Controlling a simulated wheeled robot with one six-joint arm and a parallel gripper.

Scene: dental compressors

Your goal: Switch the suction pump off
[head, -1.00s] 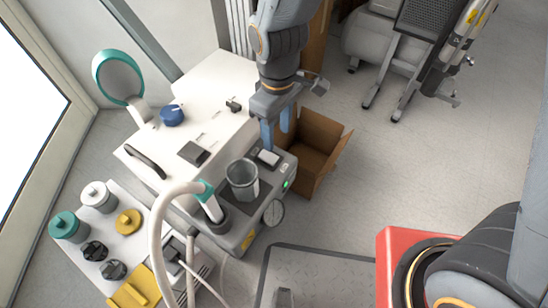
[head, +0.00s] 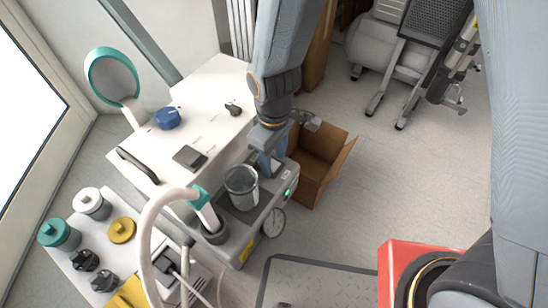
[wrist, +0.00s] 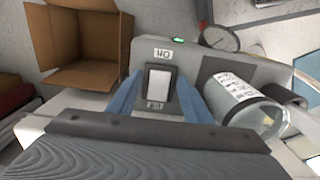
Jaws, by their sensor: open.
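The suction pump (head: 240,250) is a grey unit in front of a white cabinet, with a clear jar (head: 241,186) on top and a green lamp (head: 288,193) lit at its side. In the wrist view its white rocker switch (wrist: 159,84) sits in a dark frame, with an ON label on the far side and an OFF label on the near side. My gripper (head: 268,168) is open and empty, low over the switch. In the wrist view, the blue fingers of my gripper (wrist: 156,97) stand on either side of the switch. Contact cannot be told.
The jar (wrist: 243,103) is close beside the right finger in the wrist view.

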